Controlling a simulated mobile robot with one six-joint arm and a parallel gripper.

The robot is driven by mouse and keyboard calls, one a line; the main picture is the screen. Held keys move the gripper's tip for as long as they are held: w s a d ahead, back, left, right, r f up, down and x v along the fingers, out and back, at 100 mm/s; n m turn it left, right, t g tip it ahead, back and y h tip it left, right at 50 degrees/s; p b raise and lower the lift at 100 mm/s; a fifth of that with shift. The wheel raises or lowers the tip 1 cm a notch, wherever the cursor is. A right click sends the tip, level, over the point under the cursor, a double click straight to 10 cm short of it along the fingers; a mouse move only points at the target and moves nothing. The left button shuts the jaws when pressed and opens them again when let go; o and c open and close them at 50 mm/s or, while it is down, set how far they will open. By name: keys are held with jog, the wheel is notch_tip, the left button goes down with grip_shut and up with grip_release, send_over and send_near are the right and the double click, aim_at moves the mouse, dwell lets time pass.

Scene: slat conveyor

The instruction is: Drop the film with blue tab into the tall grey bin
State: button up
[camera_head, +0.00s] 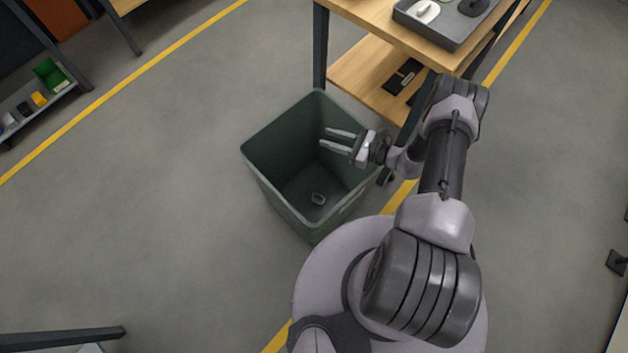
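The tall bin (262,172) is grey-green and open at the top. It stands on the floor left of my arm. My gripper (324,136) is over the bin's opening near its right side, with its two fingers apart and nothing seen between them. A small dark grey object (318,199) with a lighter outline lies on the bin's floor. I cannot tell whether it is the film, and no blue tab shows on it. No film with a blue tab can be made out elsewhere.
A wooden workbench (348,75) with a lower shelf stands behind the bin. A grey tray (447,27) on its top holds a white item and a dark item. A shelf with small coloured bins (40,97) is at far left. Open floor lies left of the bin.

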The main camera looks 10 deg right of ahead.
jog(key=p+v, duration=0.2)
jog(key=v, duration=1.2)
jog(key=shift+p, duration=0.3)
